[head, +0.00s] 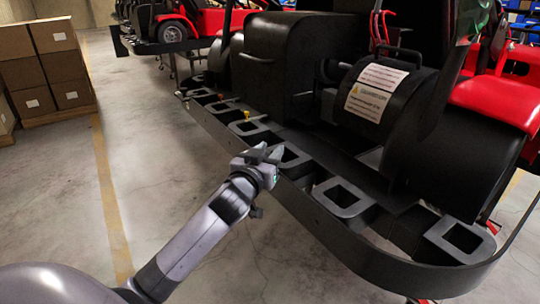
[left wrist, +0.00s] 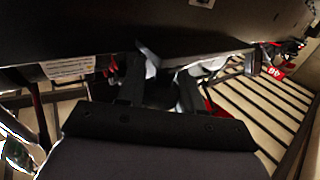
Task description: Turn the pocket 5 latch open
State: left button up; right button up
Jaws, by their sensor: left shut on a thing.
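A row of open black pockets runs along the black rail at the kart stand's edge in the head view. My left gripper (head: 266,153) is at the rail, beside a pocket (head: 304,159) near the middle of the row. The left wrist view shows its two dark fingers (left wrist: 160,88) close to a dark part under the stand's edge. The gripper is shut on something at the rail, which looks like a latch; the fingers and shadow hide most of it. I cannot read a pocket number or tell the latch's angle. My right gripper is not in view.
Two more pockets (head: 343,208) and (head: 431,234) lie along the rail to the right. A black labelled housing (head: 401,93) rises behind the rail. Stacked cartons (head: 45,65) stand far left. The concrete floor in front is clear.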

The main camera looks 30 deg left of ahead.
pick_arm(q)
jog(key=shift+a+r+n+y+b, duration=0.15)
jog(key=shift+n+y+b, duration=0.1)
jog(key=shift+n+y, duration=0.25)
jog(key=shift+d+r+n+y+b, duration=0.1)
jog(key=shift+n+y+b, duration=0.15)
jog(key=shift+y, duration=0.35)
jog(key=shift+a+r+n+g+y, duration=0.15)
jog(key=shift+n+g+y, duration=0.1)
jog(key=shift+g+y, duration=0.15)
jog(key=shift+y, duration=0.3)
jog(key=o, duration=1)
jog(key=shift+s+f, duration=0.15)
jog(key=shift+f, duration=0.05)
